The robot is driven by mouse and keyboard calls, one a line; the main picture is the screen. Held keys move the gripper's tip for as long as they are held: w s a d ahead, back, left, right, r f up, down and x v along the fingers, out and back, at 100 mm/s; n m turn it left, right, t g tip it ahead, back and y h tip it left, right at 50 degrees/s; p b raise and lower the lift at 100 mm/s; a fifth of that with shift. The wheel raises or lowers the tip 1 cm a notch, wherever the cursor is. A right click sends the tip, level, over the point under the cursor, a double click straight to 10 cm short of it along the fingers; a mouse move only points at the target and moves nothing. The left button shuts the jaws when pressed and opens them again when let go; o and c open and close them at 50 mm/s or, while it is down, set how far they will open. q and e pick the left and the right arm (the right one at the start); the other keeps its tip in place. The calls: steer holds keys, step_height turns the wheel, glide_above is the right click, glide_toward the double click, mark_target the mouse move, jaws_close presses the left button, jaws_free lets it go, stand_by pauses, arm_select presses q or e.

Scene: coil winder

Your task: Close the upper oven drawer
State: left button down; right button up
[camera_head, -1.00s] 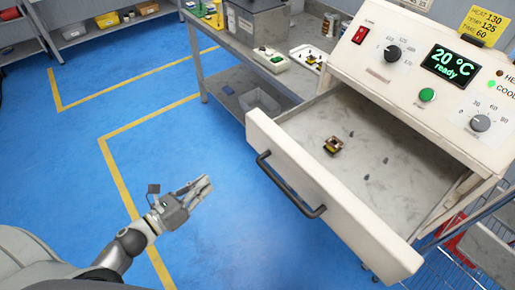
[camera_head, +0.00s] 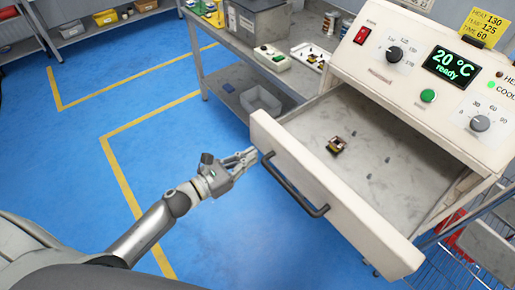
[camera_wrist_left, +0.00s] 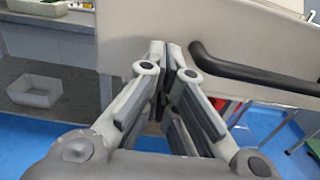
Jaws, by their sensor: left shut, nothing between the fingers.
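The upper oven drawer (camera_head: 335,200) is pulled out and open, with a black bar handle (camera_head: 292,185) on its cream front. A small coil part (camera_head: 336,145) lies on the drawer floor. My left gripper (camera_head: 252,154) is shut and empty, just in front of the left end of the drawer front, beside the handle. In the left wrist view the fingertips (camera_wrist_left: 169,47) point at the cream drawer front (camera_wrist_left: 130,40), with the handle (camera_wrist_left: 245,70) to their right. I cannot tell whether the fingertips touch the front. My right gripper is not in view.
The oven panel (camera_head: 425,75) with knobs and a green display reading 20 °C ready stands above the drawer. A grey workbench (camera_head: 225,50) with boxes and devices is behind at the left. A wire cart (camera_head: 450,265) is at lower right. The blue floor at left is clear.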

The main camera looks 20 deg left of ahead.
mark_target(265, 148)
arm_select(q)
steer(key=shift+x, duration=1.1)
steer(key=shift+w+d+p, duration=0.3)
steer(key=shift+w+p, duration=0.05)
steer(key=shift+w, duration=0.1)
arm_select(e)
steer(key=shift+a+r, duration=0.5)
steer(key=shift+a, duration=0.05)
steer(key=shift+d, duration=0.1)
